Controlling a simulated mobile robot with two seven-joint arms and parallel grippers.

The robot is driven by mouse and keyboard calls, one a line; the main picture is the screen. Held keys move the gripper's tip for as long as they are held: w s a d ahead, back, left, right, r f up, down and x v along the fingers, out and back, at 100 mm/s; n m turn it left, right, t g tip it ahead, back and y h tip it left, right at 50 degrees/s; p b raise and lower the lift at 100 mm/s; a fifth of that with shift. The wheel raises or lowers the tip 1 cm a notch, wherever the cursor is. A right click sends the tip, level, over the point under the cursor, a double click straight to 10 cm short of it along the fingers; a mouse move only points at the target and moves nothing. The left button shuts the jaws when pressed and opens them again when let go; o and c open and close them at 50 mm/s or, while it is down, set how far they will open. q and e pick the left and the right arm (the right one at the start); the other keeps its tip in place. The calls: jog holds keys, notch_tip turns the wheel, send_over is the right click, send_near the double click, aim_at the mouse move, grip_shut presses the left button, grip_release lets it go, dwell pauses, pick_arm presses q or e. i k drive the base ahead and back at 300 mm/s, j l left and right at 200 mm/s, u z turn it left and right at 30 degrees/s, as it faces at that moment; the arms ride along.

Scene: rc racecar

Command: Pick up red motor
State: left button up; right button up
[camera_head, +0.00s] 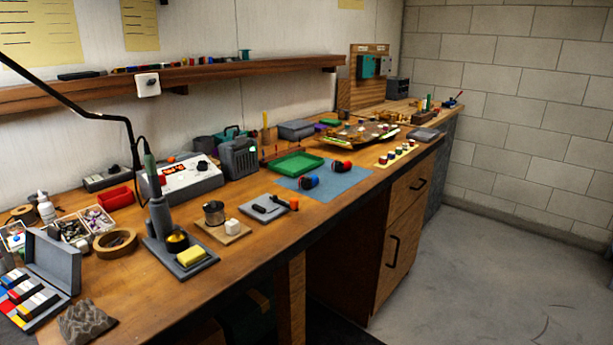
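A small motor with a red part (341,167) lies on the blue mat (345,186) on the workbench, in the middle of the head view. Another small motor with a blue part (308,182) lies on the same mat, to its left and nearer to me. The two motors are apart. Neither of my grippers shows in the head view, and nothing is touching the motors.
The wooden workbench (238,258) is crowded on the left with a soldering iron stand (180,262), a power supply (187,180) and an open case (48,266). A green tray (297,163) sits behind the mat. Drawers (408,185) are below; the floor (480,270) is clear.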

aim_at(340, 166)
jog(key=i+l+u, duration=0.1)
jog(key=u, duration=0.25)
jog(key=l+u, duration=0.15)
jog(key=u, duration=0.15)
jog(key=i+l+u, duration=0.1)
jog(key=u, duration=0.25)
jog(key=i+l+u, duration=0.1)
jog(key=l+u, duration=0.3)
jog(key=l, duration=0.6)
jog(key=i+l+u, duration=0.1)
jog(key=l, duration=1.05)
jog(key=l+u, duration=0.1)
jog(key=l, duration=1.05)
